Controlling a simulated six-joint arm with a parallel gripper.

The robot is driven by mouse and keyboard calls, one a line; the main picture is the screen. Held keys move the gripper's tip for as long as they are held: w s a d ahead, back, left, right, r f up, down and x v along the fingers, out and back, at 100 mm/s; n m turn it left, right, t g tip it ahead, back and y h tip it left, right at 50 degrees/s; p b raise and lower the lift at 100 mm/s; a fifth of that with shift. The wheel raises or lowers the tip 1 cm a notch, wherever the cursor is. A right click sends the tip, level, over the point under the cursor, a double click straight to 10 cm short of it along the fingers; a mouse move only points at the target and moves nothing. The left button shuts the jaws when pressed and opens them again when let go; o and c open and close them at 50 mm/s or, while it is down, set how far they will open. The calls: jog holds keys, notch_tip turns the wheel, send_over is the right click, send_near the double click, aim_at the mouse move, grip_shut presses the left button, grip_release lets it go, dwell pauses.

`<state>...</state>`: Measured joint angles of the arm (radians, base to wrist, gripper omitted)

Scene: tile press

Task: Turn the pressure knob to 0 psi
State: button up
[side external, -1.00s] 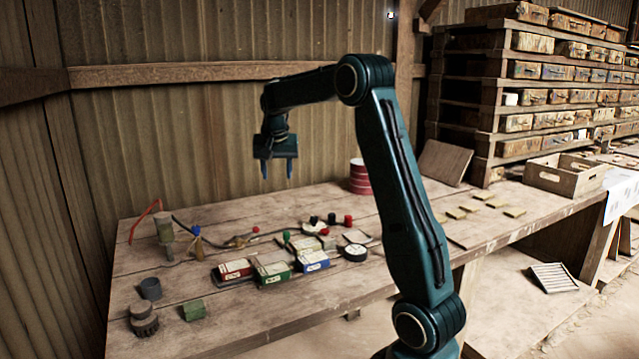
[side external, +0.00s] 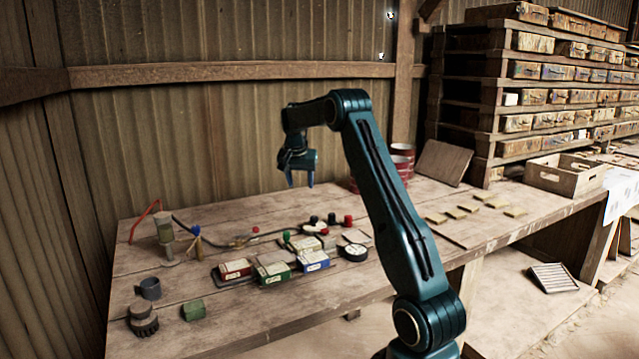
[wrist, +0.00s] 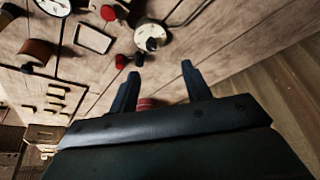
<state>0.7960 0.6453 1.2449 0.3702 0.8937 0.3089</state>
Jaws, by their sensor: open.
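A round cream dial (wrist: 152,37) with a dark knob at its centre shows in the wrist view; I take it for the pressure knob, but cannot read its marks. In the side view a pale disc (side external: 311,228) lies among small red and black knobs. A black-rimmed gauge with a white face (side external: 355,252) lies in front of them and shows partly in the wrist view (wrist: 54,4). My gripper (side external: 300,184) is open and empty, well above the bench, fingers pointing down. In the wrist view its fingertips (wrist: 161,71) lie apart below the dial, touching nothing.
Red, green and blue labelled boxes (side external: 273,272) stand in front of the knobs. A red stack (side external: 402,152) is partly behind my arm. A green block (side external: 193,310) and grey cup (side external: 150,289) are at left. A wooden crate (side external: 566,173) stands at right.

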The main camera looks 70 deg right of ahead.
aim_at(314, 217)
jog(key=shift+m, duration=0.5)
jog(key=d+f, duration=0.1)
jog(key=s+d, duration=0.1)
jog(key=d+f, duration=0.1)
jog(key=d, duration=0.1)
jog(key=shift+s+f, duration=0.35)
jog(key=x, duration=1.3)
jog(key=shift+s+f, duration=0.2)
jog(key=shift+f, duration=0.2)
jog(key=c, duration=1)
